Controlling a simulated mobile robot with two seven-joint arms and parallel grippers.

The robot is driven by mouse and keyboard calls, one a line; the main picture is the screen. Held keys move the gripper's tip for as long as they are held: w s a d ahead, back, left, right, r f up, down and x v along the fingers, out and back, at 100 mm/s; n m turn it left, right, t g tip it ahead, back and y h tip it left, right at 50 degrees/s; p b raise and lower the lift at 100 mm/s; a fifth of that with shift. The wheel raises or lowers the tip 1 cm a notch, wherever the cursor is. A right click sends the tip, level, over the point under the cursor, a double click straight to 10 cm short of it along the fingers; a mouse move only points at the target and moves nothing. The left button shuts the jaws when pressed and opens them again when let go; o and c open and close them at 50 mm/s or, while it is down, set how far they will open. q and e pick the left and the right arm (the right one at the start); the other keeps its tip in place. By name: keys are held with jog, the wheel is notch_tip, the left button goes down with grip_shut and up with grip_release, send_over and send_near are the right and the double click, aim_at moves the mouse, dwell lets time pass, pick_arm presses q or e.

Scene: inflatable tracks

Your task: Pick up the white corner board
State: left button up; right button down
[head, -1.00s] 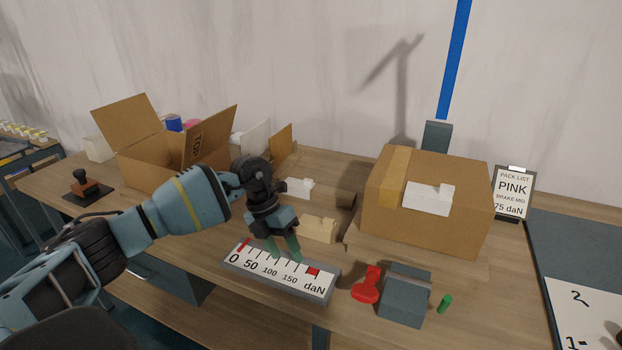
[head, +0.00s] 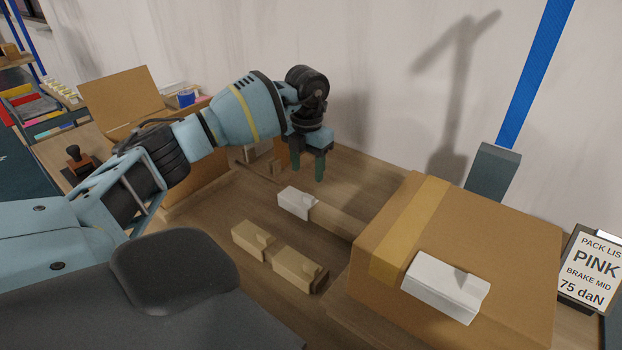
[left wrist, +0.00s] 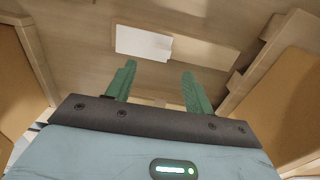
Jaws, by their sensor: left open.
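A small white corner board (head: 297,201) lies on the wooden table behind the tan pieces; it also shows in the left wrist view (left wrist: 143,42), ahead of my fingertips. A second white board (head: 445,287) lies on the taped cardboard box (head: 490,230). My left gripper (head: 308,168) is open and empty, its green fingers pointing down. In the head view it appears just above and behind the white board on the table. In the left wrist view the gripper (left wrist: 158,75) has free space between its fingers. My right gripper is not in view.
Tan corner pieces (head: 265,252) lie in front of the white board. The closed box stands to its right, and an open cardboard box (head: 125,105) stands at the left, partly behind my arm. A pack list sign (head: 592,268) stands at far right. The wall is behind.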

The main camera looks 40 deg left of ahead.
pick_arm(q)
jog(key=shift+s, duration=0.3)
jog(key=shift+f, duration=0.45)
jog(key=shift+w+d+f, duration=0.1)
jog(key=shift+w+f, duration=0.1)
jog(key=shift+f, duration=0.8)
jog(key=shift+w+d+f, duration=0.1)
jog(key=shift+w+f, duration=0.1)
jog(key=shift+f, duration=0.8)
jog(key=shift+w+f, duration=0.2)
jog(key=shift+f, duration=1.2)
jog(key=c, duration=1)
jog(key=shift+r, duration=5.05)
jog(key=shift+c, duration=0.2)
